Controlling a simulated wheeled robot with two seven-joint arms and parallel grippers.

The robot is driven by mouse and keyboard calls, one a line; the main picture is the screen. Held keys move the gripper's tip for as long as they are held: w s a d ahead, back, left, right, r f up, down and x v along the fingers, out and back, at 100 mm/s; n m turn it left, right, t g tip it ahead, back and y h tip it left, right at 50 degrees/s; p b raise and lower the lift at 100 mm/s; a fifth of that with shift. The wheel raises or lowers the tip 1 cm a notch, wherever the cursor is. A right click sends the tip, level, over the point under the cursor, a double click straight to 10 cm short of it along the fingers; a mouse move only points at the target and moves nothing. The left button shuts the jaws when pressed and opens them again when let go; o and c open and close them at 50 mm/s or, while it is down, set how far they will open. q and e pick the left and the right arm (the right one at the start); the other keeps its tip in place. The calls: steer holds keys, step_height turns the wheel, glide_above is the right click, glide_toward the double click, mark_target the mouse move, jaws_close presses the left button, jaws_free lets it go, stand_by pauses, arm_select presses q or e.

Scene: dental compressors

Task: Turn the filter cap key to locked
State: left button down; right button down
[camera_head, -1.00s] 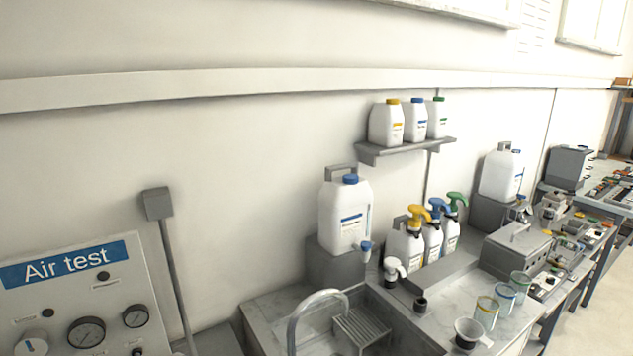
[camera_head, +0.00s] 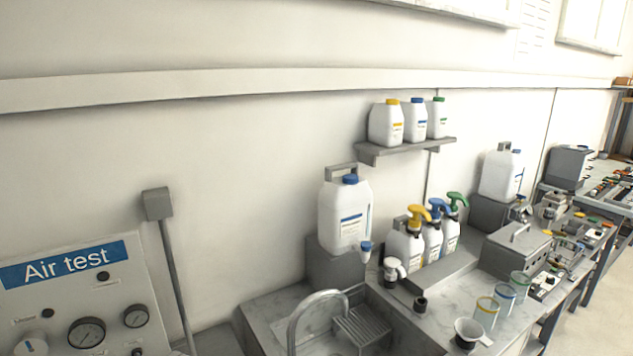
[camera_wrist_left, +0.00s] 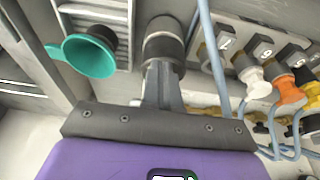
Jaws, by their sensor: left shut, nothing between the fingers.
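A teal round cup-like part (camera_wrist_left: 88,56) with a side tab sits to the left, in front of a ribbed panel. I cannot tell which of these parts is the filter cap or its key, and no locked mark is readable. Neither gripper shows in the head view.
In the wrist view, blue hoses (camera_wrist_left: 212,55) run close to the right of the fingers. Numbered blocks with white (camera_wrist_left: 252,80), orange (camera_wrist_left: 288,90) and yellow connectors stand further right. The head view shows an Air test panel (camera_head: 130,262), a sink tap and a bench with bottles.

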arm_select(q)
steer(key=shift+s+a+b, duration=0.35)
steer(key=shift+b, duration=0.1)
steer(key=shift+s+a, duration=0.15)
steer(key=shift+a, duration=0.35)
steer(key=shift+s+b, duration=0.1)
steer(key=shift+b, duration=0.2)
steer(key=w+p+v, duration=0.1)
steer(key=p+v, duration=0.3)
steer(key=v, duration=0.2)
steer(key=shift+s+a, duration=0.2)
steer(key=shift+r, duration=0.1)
